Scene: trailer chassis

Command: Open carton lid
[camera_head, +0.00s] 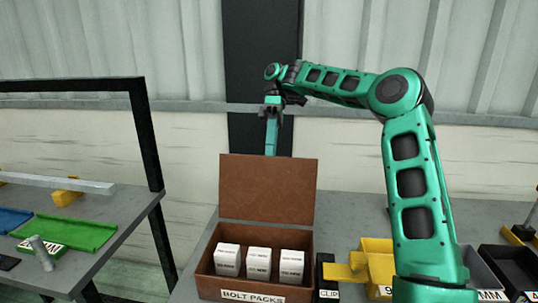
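The brown carton (206,287), labelled "BOLT PACKS", stands on the bench at the bottom centre. Its lid (267,190) stands raised, close to upright, along the back edge. The carton is open, and white packs (259,262) stand in a row inside. My gripper (272,140) points down behind the lid, near the middle of its top edge. The lid hides its lower end, so I cannot tell whether it touches the lid or whether its fingers are apart.
Right of the carton are a small black "CLIP" box (327,278), yellow bins (375,262) and a black bin (511,266). A left bench (128,205) holds a green tray (70,233) and a black frame (148,135). A dark post (262,45) stands behind.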

